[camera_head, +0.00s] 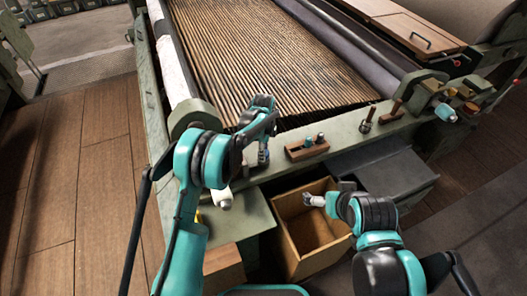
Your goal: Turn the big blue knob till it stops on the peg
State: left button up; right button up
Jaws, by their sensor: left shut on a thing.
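My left gripper (263,156) points down at the front rail of the loom-like machine, left of a small wooden block. It is shut on a small upright part there, which looks like the blue knob but is mostly hidden by the fingers. I cannot make out the peg or how far the knob is turned. My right gripper (314,200) hangs over the open wooden box, apart from the rail. Its fingers are too small to tell open from shut.
The wooden block (306,149) with small teal-topped pieces sits on the green rail (345,133). Wooden-handled pegs (366,121) and a pale blue-ended part (445,112) stand to the right. The open box (312,232) is below, beside a grey cabinet (385,178).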

dwell(0.4)
pick_arm(q)
jog(key=o, duration=1.2)
jog(key=shift+c, duration=0.2)
notch_tip(320, 180, up, 12)
